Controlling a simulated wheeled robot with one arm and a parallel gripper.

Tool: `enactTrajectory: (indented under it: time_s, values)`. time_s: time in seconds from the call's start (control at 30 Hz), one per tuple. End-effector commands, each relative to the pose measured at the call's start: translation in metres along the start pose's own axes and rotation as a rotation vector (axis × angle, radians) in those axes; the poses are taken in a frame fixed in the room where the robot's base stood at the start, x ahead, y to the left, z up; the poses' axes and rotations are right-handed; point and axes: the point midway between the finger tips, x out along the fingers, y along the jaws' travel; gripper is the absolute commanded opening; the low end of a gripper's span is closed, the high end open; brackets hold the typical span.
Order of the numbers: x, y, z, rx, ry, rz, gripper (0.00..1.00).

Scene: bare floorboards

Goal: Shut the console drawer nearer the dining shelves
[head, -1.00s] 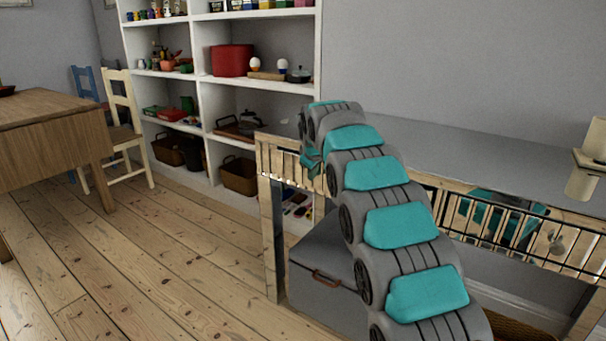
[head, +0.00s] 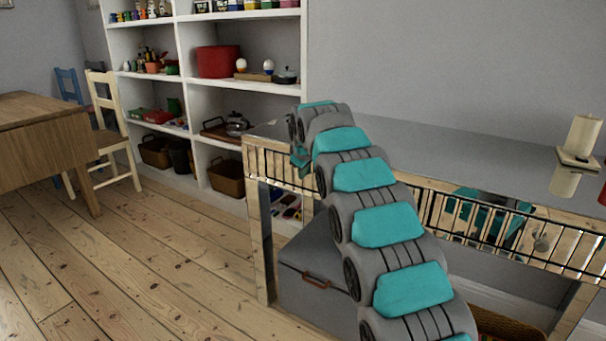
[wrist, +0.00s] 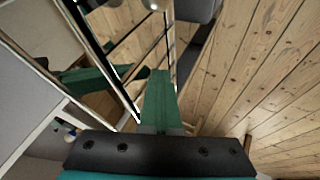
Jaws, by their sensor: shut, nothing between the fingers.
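The console (head: 425,148) has a grey top and a mirrored front with dark trim, running across the right of the head view. Its drawer front nearer the dining shelves (head: 272,165) is at the left end, reflecting floorboards. I cannot tell whether any gap is left behind it. My gripper (head: 302,157) is at this front, partly hidden by my arm. In the wrist view my green fingers (wrist: 160,95) are shut and empty, close beside the mirrored front (wrist: 122,50), which reflects them in green. Contact cannot be made out.
White dining shelves (head: 187,95) stand behind the console's left end. A wooden table (head: 40,140) and a cream chair (head: 112,130) are at the left. A grey chest (head: 318,290) sits under the console. A candle (head: 582,135) stands on its top. Floor at left is clear.

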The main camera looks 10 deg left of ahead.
Motion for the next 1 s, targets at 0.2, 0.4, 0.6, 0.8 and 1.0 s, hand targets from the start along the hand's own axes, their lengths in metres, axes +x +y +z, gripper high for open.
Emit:
enactTrajectory:
  time_s: [0.2,0.4,0.6,0.8,1.0]
  values:
    - [-0.01,-0.024,-0.003,-0.003,-0.003,-0.004,0.0]
    - [-0.055,-0.024,-0.005,-0.001,0.0,-0.003,0.0]
    - [-0.095,-0.024,-0.005,-0.001,-0.002,-0.005,0.0]
    - [-0.114,-0.023,0.006,0.017,-0.021,-0.011,0.0]
    - [-0.135,-0.021,0.073,0.143,-0.12,-0.032,0.0]
